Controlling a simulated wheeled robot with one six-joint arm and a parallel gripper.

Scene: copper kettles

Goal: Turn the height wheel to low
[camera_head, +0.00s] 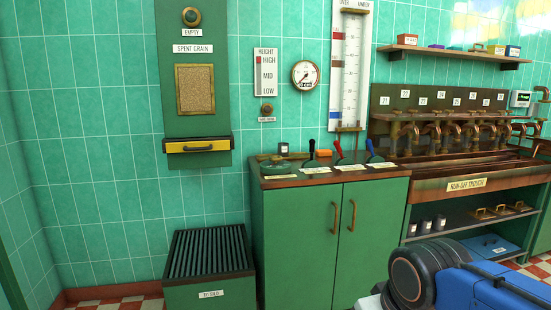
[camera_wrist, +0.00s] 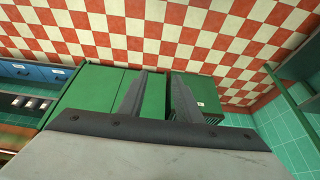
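The height gauge (camera_head: 265,72) is on the green tiled wall, marked HIGH, MID and LOW. A red bar shows in its slot beside HIGH. Below it is a small round brass knob (camera_head: 267,107) with a label too small to read. A green, wheel-like fitting (camera_head: 276,163) lies on the left end of the cabinet top, with a label in front of it; I cannot tell which of the two is the height wheel. My gripper (camera_wrist: 162,74) is open and empty in the wrist view, its fingers apart above the green cabinet and floor. The head view does not show its fingertips.
The green cabinet (camera_head: 300,240) also carries several coloured levers. A ribbed TO SILO bin (camera_head: 210,293) stands left of it. A yellow-fronted drawer (camera_head: 198,146) sticks out from the wall. The run-off trough (camera_head: 440,185) is at right. Checkered floor (camera_wrist: 200,20) is clear.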

